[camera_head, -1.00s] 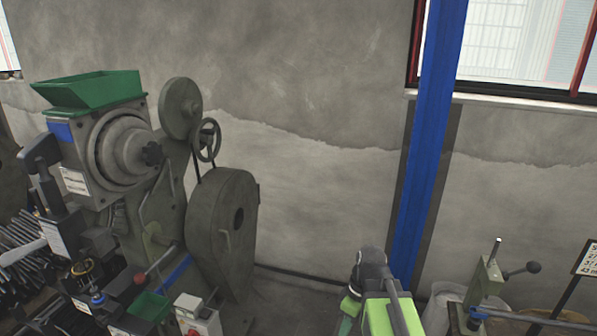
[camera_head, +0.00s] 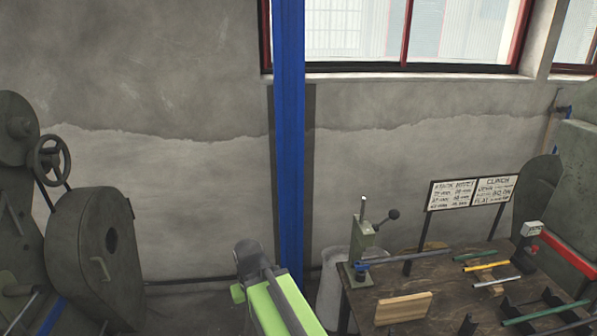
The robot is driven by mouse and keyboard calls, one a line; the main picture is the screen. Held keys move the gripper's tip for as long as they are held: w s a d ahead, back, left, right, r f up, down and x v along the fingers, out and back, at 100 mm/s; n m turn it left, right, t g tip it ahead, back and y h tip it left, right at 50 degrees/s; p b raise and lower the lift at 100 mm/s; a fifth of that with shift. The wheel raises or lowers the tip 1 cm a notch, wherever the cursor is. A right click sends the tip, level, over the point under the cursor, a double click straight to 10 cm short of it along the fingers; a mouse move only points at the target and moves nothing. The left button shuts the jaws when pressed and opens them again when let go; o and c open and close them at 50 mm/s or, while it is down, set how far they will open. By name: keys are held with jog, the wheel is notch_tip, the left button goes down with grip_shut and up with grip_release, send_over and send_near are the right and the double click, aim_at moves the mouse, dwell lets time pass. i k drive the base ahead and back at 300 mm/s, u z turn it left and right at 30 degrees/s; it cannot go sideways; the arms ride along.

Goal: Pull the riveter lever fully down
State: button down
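A small grey-green hand press (camera_head: 363,243), which looks like the riveter, stands at the left back corner of a workbench. Its lever (camera_head: 382,221) slants up to the right and ends in a black ball knob (camera_head: 393,214). A thin pin rises from the press's top. My green arm with a dark joint shows at the bottom centre, left of the bench and apart from the press. I cannot make out my gripper's fingers in this view.
The wooden workbench (camera_head: 410,285) carries a wooden block (camera_head: 403,308), rods and dark brackets. A sign (camera_head: 472,193) stands behind it. A blue post (camera_head: 289,140) is behind my arm. A large grey machine (camera_head: 95,255) stands left. A pale bin (camera_head: 332,290) is beside the bench.

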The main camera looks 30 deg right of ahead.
aim_at(394, 214)
jog(key=k, duration=0.65)
jog(key=u, duration=0.3)
jog(key=i, duration=0.55)
jog(key=u, duration=0.5)
jog(key=i, duration=1.45)
jog(key=z, duration=0.4)
